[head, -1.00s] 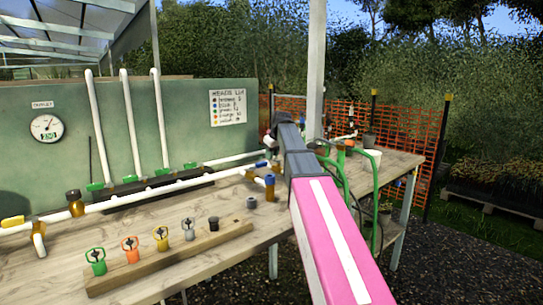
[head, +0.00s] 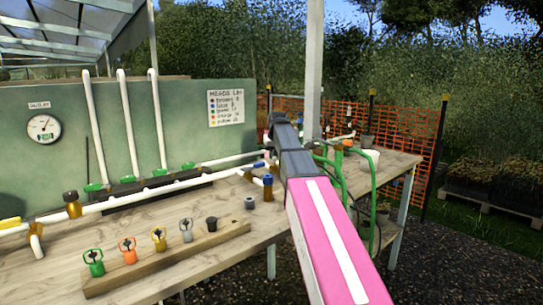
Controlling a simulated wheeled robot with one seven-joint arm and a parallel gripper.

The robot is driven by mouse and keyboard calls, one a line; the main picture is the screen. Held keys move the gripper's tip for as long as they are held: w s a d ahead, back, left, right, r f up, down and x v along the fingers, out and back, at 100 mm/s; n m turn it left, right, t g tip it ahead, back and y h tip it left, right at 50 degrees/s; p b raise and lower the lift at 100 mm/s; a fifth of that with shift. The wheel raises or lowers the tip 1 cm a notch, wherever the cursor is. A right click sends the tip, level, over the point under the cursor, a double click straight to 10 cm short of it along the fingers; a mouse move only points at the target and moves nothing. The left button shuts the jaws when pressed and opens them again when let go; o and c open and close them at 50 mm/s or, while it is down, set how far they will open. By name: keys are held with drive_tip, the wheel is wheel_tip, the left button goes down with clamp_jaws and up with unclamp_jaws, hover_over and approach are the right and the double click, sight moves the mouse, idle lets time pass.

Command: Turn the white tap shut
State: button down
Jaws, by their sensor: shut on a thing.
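My pink arm reaches forward over the bench's right part, ending in dark grey wrist parts (head: 284,130). The fingers of my gripper are hidden behind these parts. I cannot make out a white tap for certain; where my arm ends, the pipework is largely covered. A white pipe (head: 228,160) runs along the bench back towards my wrist. A blue-capped brown fitting (head: 268,188) stands just left of my arm.
A wooden strip (head: 170,258) with several coloured tap-like fittings lies on the bench (head: 130,215). A gauge (head: 43,129) and a label board (head: 226,107) are on the green panel. Green hoses (head: 341,178) hang right of my arm. A post (head: 314,70) rises behind.

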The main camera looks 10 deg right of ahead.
drive_tip(key=shift+s+d+m+g+h, duration=0.4)
drive_tip(key=shift+d+m+h, duration=0.3)
drive_tip(key=shift+m, duration=1.35)
drive_tip(key=shift+s+d+m+g+h, duration=0.4)
drive_tip(key=shift+d+m+h, duration=0.3)
drive_tip(key=shift+m, duration=1.4)
drive_tip(key=shift+s+d+m+g+h, duration=0.4)
drive_tip(key=shift+d+m+h, duration=0.25)
drive_tip(key=shift+m, duration=1.4)
drive_tip(key=c, duration=1)
unclamp_jaws()
drive_tip(key=shift+c, duration=0.2)
